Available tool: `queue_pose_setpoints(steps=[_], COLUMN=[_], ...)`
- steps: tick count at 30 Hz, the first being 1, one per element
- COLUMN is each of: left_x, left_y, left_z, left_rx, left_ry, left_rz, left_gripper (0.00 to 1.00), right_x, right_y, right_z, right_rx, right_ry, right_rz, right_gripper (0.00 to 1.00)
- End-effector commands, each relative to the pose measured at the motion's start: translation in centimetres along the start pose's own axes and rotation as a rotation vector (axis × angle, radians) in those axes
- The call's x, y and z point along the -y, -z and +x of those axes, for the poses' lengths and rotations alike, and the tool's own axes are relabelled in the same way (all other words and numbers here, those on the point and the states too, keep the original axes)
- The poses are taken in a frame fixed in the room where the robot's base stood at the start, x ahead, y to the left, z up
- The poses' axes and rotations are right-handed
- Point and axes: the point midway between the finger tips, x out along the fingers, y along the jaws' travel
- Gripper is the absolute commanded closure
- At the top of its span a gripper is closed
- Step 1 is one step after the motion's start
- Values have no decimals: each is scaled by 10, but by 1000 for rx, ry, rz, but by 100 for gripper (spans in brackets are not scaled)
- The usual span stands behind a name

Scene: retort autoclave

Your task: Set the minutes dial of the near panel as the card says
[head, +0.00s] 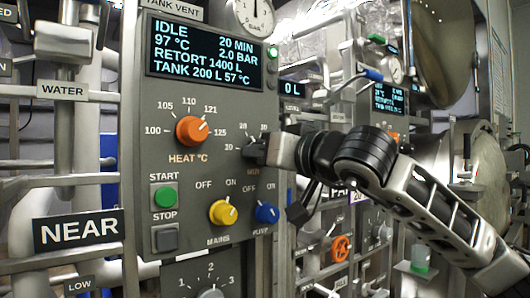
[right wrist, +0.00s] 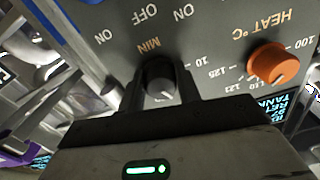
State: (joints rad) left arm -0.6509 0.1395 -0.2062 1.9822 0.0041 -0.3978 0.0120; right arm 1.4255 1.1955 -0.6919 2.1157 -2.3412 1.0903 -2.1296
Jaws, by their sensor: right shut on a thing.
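The near panel (head: 140,130) is a grey board with a dark display (head: 204,50) reading IDLE, 97 °C, 20 MIN, 2.0 BAR. My right gripper (head: 264,150) is at the panel's right edge in the head view and mostly hides the dial there. In the right wrist view its two fingers stand on either side of the dial, shut on it. The dial's pointer setting is hard to make out. My left gripper is out of view. I see no readable card.
The orange heat knob (head: 192,130) is left of the dial. Below are a green start button (head: 165,197), a yellow mains knob (head: 223,212) and a blue pump knob (head: 267,213). A NEAR sign (head: 78,231) and pipes stand left. Another panel with a display (head: 390,99) is behind my right arm.

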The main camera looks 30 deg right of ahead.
Motion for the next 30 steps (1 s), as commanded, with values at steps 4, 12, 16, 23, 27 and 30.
queue_pose_setpoints(steps=[4, 12, 16, 23, 27, 30], left_x=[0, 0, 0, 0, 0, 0], left_y=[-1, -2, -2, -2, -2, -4], left_z=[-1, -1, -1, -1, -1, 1], left_rx=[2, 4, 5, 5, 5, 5], left_ry=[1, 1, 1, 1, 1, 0], left_rz=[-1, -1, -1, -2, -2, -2], left_gripper=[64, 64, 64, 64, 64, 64], right_x=[0, 0, 0, 0, 0, 0], right_y=[-2, -2, -2, -1, -1, -1], right_z=[0, 0, 0, 0, -1, -8], right_rx=[4, 4, 4, 2, 1, -1], right_ry=[0, 0, 0, 0, 0, 0], right_rz=[-18, -20, -19, -19, -18, -19], right_gripper=[89, 89, 61, 45, 45, 45])
